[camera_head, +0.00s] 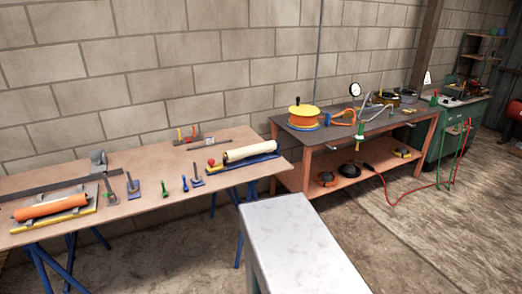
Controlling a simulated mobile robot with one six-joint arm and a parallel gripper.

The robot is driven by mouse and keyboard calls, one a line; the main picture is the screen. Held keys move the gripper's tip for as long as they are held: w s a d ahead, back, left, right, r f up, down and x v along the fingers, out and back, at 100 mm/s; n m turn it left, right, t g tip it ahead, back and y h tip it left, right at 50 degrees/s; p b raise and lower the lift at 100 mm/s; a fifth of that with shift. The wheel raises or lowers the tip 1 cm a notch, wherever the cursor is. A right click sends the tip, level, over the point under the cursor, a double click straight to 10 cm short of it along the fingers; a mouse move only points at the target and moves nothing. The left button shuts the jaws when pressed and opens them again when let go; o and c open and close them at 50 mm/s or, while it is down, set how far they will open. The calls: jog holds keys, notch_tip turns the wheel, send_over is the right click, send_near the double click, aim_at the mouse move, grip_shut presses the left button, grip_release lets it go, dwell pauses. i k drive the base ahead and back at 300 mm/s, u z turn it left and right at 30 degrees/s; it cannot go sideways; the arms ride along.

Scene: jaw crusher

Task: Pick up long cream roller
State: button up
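The long cream roller (248,152) lies near the right end of the wooden trestle table (160,212), on a blue base (243,163). A red round part (211,163) sits at its left end. My gripper is not in view.
An orange roller (50,206) on a yellow base lies at the table's left. Several small hand tools (165,188) stand between. A red workbench (350,127) with an orange reel (302,116) is at right. A pale block (298,240) stands in front; open floor lies right.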

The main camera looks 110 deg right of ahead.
aim_at(260, 148)
jog(key=u, duration=0.05)
jog(key=k, duration=0.85)
jog(key=z, duration=2.15)
jog(key=i, duration=0.5)
jog(key=z, duration=0.05)
jog(key=k, duration=0.25)
